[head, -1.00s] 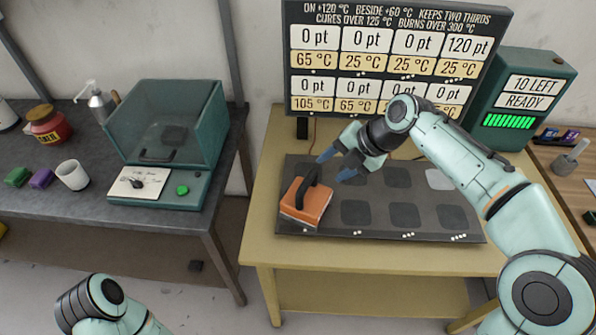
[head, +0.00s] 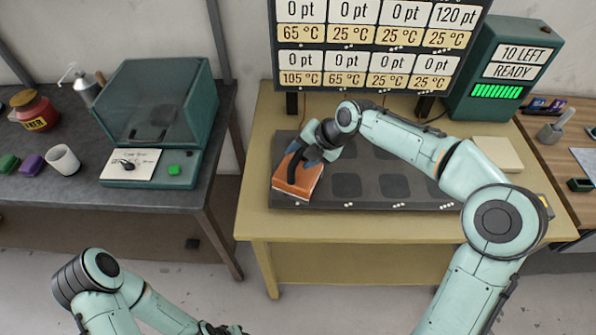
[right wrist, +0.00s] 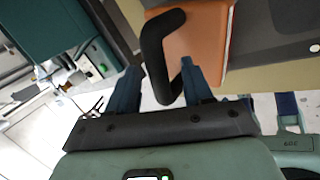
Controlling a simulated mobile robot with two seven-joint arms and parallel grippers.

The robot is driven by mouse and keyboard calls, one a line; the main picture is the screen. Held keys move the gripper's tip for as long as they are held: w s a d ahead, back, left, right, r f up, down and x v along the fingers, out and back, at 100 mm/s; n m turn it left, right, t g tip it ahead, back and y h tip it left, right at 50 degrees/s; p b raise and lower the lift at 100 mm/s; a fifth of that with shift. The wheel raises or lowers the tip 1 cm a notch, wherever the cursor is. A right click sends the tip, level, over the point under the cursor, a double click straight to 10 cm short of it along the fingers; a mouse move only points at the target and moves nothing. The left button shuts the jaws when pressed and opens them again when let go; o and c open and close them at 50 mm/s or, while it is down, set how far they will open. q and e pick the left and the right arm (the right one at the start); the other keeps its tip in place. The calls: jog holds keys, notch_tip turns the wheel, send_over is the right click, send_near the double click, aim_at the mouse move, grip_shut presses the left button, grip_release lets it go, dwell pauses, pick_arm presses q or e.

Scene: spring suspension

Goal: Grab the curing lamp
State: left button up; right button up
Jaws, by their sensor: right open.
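The curing lamp (head: 298,182) appears to be the orange block with a black arched handle, resting on the left front of the dark pad (head: 400,188). It also shows in the right wrist view (right wrist: 205,40). My right gripper (head: 306,156) is at the handle. In the right wrist view its two blue fingers are open, one on each side of the black handle (right wrist: 152,60), with gaps still showing. My left gripper (head: 222,329) shows only as a dark piece at the bottom edge of the head view, so its fingers cannot be made out.
The pad has several dark squares on a yellow table (head: 255,224). A display board (head: 368,45) and a green box reading "10 LEFT READY" (head: 503,70) stand behind. On the left bench are a clear-lidded green machine (head: 155,110), a white cup (head: 63,160) and a red jar (head: 35,110).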

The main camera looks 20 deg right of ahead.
jog(key=shift+x, duration=0.85)
grip_shut()
jog(key=shift+w+r, duration=0.1)
jog(key=shift+r, duration=0.05)
dwell(0.6)
